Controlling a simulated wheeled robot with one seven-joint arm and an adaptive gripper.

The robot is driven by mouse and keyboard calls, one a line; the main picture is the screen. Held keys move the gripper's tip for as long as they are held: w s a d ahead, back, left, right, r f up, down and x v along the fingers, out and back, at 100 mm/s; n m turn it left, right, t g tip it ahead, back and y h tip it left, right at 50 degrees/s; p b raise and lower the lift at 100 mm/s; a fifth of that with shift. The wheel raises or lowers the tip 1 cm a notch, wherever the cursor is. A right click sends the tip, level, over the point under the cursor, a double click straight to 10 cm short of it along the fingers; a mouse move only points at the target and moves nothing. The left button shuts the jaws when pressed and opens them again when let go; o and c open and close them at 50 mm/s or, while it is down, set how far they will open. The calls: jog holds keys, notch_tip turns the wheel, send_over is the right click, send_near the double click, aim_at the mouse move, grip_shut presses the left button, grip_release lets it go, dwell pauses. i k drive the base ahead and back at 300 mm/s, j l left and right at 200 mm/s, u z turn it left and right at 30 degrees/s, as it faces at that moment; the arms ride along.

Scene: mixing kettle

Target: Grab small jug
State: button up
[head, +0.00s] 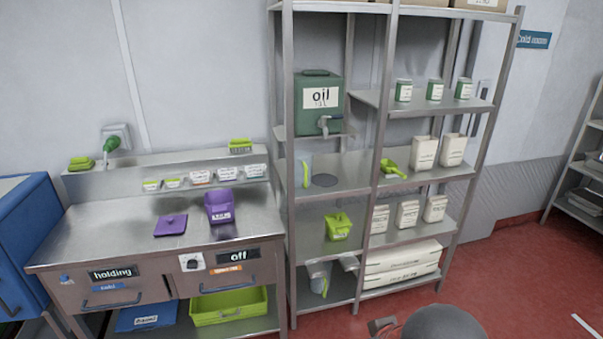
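Two clear jugs with lime-green handles show in the head view. One jug (304,170) stands upright on the middle shelf at the left, below the oil container. Another jug (318,277) stands on the bottom shelf at the left, next to a grey metal scoop-like item. I cannot tell for sure from their sizes which is the small jug. My arm shows at the bottom edge, and a small dark piece there may be part of my gripper (383,326). It is well apart from both jugs, and its fingers cannot be made out.
A metal rack (285,200) holds a green oil container (318,112) with a tap, a green scoop (393,169), a lime tub (338,227) and several white containers. Its posts stand before the shelves. A steel counter (110,220) stands left. Red floor is clear at right.

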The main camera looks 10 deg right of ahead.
aim_at(303, 160)
jog(key=i+l, duration=0.4)
jog(key=i, duration=0.2)
jog(key=i+l, duration=0.1)
jog(key=i, duration=0.4)
jog(key=i+l, duration=0.1)
jog(key=i, duration=0.4)
